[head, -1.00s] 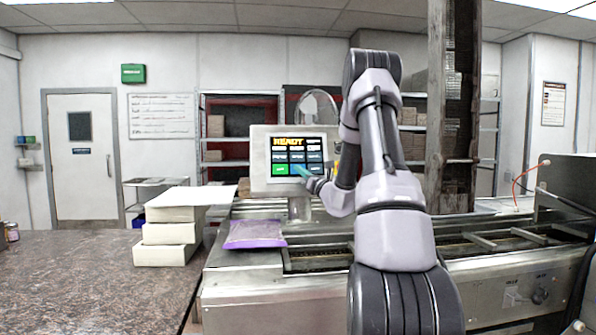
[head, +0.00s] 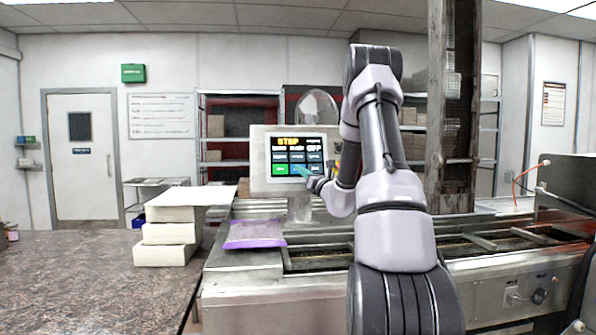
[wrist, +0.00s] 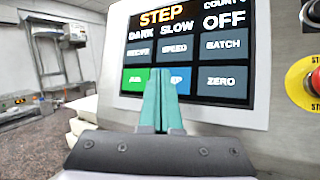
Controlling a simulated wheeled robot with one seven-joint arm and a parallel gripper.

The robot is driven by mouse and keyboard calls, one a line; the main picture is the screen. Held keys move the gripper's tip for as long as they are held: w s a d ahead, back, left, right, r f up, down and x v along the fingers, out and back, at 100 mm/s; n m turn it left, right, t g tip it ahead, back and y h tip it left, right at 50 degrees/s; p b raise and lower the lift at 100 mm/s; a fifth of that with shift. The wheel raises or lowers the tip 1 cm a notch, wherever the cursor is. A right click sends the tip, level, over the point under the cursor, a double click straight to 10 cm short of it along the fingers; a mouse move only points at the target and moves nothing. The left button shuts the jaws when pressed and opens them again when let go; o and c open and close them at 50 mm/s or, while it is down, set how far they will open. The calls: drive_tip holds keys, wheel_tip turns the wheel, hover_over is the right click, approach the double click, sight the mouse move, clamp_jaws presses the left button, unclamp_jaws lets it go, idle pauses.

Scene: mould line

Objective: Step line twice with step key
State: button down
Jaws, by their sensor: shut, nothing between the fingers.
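The control panel (head: 262,158) stands on the line, and its screen (wrist: 200,50) fills much of the wrist view. The top of the screen reads "STEP", with "DARK", "SLOW" and "OFF" beneath. The step key (wrist: 182,80) is a blue key in the bottom row, between a green key and the "ZERO" key. My gripper (wrist: 160,78) is shut and empty, with teal fingers whose tips lie over the step key's left part and hide some of its label. In the head view my gripper (head: 303,171) is at the screen's lower right. Exact contact cannot be told.
A red stop button with a yellow surround (wrist: 312,83) is right of the screen. The steel line (head: 325,290) runs below the panel. A purple bag (head: 255,234) lies on it, and stacked white boxes (head: 168,232) stand on the counter (head: 80,280) at left.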

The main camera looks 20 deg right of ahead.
drive_tip(key=s, duration=0.1)
drive_tip(key=s+a+r, duration=0.1)
drive_tip(key=s, duration=0.2)
drive_tip(key=shift+s+a+r, duration=0.15)
drive_tip(key=shift+s+r, duration=0.1)
drive_tip(key=shift+r, duration=0.05)
